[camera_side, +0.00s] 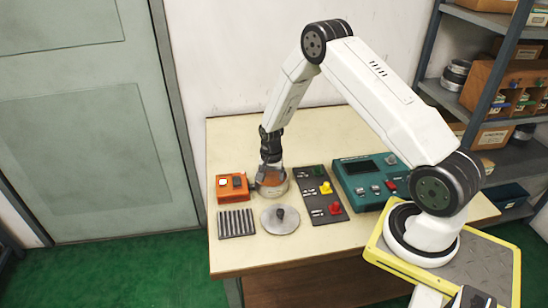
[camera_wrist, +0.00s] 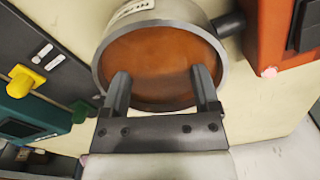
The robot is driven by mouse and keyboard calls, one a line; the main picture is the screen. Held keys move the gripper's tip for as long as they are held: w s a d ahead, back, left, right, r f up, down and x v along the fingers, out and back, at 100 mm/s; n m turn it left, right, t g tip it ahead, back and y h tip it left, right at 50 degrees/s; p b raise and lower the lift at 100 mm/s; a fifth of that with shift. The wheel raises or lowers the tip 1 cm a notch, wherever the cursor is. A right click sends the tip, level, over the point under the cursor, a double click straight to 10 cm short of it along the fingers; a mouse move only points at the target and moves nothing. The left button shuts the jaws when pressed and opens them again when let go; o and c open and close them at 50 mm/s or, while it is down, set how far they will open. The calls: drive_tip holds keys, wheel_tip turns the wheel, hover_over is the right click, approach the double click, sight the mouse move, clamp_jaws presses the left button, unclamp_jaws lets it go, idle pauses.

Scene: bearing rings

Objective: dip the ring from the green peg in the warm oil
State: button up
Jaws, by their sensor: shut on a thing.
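The pot of warm oil (camera_side: 273,188) stands on the table, with brown-orange oil (camera_wrist: 155,60) filling the wrist view's middle. My gripper (camera_side: 270,163) points down into the pot. In the wrist view its two fingers (camera_wrist: 162,82) reach over the near rim, with their tips at or under the oil. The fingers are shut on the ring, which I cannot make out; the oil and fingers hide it. The green peg (camera_side: 318,170) is at the far end of the dark peg board (camera_side: 312,180), and I see no ring clearly on it.
An orange control box (camera_side: 232,187) stands left of the pot. A round lid (camera_side: 280,220) with a black knob and a slotted rack (camera_side: 237,223) lie in front. Yellow (camera_side: 326,187) and red (camera_side: 335,208) pieces sit on the board. A teal instrument (camera_side: 365,180) is further right.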

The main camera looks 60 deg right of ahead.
drive_tip(key=shift+f, duration=0.45)
idle(0.8)
drive_tip(key=shift+r, duration=0.2)
idle(2.7)
drive_tip(key=shift+r, duration=2.9)
drive_tip(key=shift+r, duration=0.1)
idle(0.7)
